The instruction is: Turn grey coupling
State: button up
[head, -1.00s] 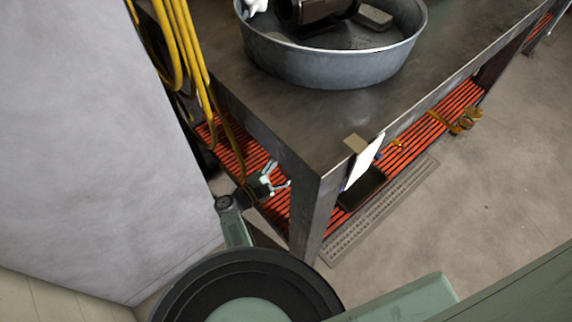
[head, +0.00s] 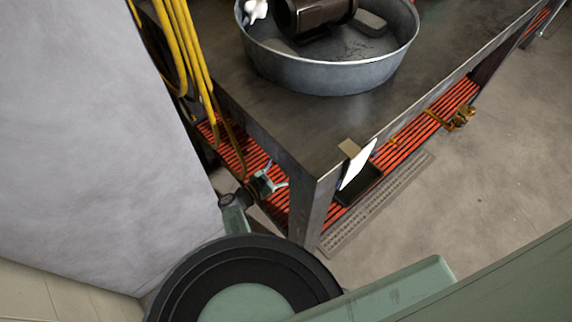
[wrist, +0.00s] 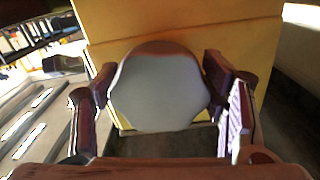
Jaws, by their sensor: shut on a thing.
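The grey coupling (wrist: 158,95) fills the middle of the wrist view as a pale grey, many-sided face with a brownish upper rim. It lies in front of a yellow body (wrist: 185,25). My gripper (wrist: 160,83) has one dark finger on each side of the coupling and is shut on it. The finger contacts are partly in shadow, and the back of the coupling is hidden. I cannot make out the coupling in the head view.
A metal table (head: 285,125) bears a round metal basin (head: 325,75) with a dark motor-like part (head: 318,14) in it. Yellow hoses (head: 190,50) hang beside a grey wall panel (head: 85,130). An orange slatted shelf (head: 400,140) runs below. Bare floor (head: 470,190) lies to the right.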

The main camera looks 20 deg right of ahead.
jog(key=shift+n, duration=0.5)
jog(key=o, duration=1.1)
jog(key=v, duration=1.2)
jog(key=shift+r, duration=0.1)
